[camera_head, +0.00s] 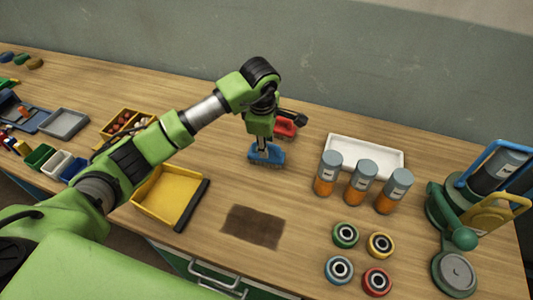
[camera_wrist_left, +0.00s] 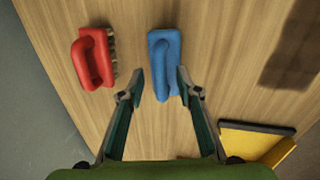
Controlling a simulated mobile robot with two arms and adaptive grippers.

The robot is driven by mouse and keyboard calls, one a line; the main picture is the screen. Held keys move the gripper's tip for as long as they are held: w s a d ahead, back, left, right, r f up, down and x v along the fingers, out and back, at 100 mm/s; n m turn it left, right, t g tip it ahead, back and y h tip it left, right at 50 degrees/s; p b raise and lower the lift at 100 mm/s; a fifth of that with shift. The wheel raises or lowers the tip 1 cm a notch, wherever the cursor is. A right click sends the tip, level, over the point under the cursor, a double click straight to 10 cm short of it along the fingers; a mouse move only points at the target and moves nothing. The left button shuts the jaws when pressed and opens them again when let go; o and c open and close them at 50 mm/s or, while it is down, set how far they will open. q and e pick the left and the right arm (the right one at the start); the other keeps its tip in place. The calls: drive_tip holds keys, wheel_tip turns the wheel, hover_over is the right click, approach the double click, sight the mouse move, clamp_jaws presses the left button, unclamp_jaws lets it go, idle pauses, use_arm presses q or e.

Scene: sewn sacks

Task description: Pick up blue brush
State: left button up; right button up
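The blue brush (camera_head: 267,155) lies on the wooden bench, directly below my left gripper in the head view. In the left wrist view the blue brush (camera_wrist_left: 164,62) has its handle up, and its lower end sits between my fingertips. My left gripper (camera_wrist_left: 158,84) is open, with a finger on each side of that end and no clear contact. In the head view the left gripper (camera_head: 263,143) points down and partly hides the brush. A red brush (camera_wrist_left: 93,58) lies to the left of the blue one; it shows behind my gripper in the head view (camera_head: 286,127). My right gripper is not in view.
A yellow tray (camera_wrist_left: 240,140) with a dark edge stands nearby. A dark brown patch (camera_head: 253,226) lies in front of the blue brush. A white tray (camera_head: 364,143), several grey-orange canisters (camera_head: 361,182) and coloured rolls (camera_head: 345,235) are to the right. Bare bench surrounds the brush.

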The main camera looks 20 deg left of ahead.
use_arm(q)
clamp_jaws()
drive_tip(key=shift+r, duration=0.1)
